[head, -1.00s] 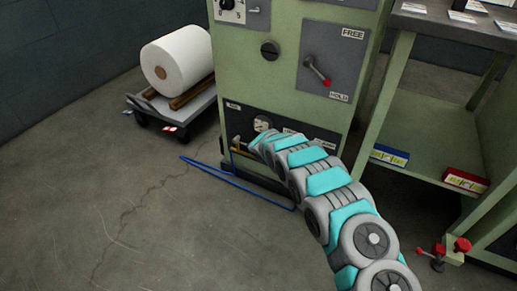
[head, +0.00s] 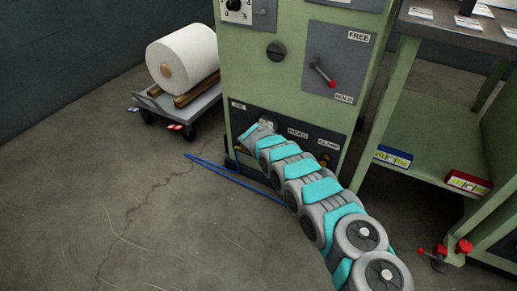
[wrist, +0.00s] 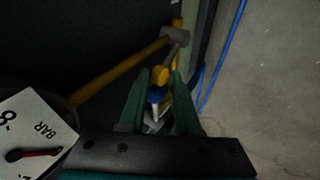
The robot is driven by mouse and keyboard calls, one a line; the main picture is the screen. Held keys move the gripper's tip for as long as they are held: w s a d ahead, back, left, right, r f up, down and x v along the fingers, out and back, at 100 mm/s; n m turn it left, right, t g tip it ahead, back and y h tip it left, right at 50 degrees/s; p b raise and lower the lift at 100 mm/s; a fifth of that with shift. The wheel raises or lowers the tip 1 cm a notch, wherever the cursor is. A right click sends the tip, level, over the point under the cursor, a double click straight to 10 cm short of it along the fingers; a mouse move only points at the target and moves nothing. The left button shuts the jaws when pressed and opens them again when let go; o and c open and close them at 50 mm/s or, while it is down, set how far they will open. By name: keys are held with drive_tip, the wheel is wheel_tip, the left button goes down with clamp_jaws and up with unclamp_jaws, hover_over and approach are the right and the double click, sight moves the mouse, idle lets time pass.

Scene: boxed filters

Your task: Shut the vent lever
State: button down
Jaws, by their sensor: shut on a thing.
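A small lever (wrist: 160,76) with a grey stem and a yellow and blue end shows in the wrist view; I take it to be the vent lever. My gripper (wrist: 160,86) has its two green fingers closed on either side of this end. The stem runs up to a grey fitting (wrist: 175,37) on a yellow pipe (wrist: 132,62). In the head view my arm reaches to the left part of the dark lower panel (head: 312,143) of the green machine. There my arm hides most of the gripper and lever.
A gauge marked BAR (wrist: 38,130) is close on the left in the wrist view. A blue hose (head: 232,178) lies on the floor by the machine. A cart (head: 190,108) with a white roll (head: 185,58) stands left, a green workbench (head: 440,140) right. The left floor is clear.

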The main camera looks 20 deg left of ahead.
drive_tip(key=shift+a, duration=0.1)
drive_tip(key=c, duration=0.9)
unclamp_jaws()
drive_tip(key=v, duration=0.7)
drive_tip(key=shift+s+r+b, duration=0.25)
drive_tip(key=shift+r+b, duration=0.05)
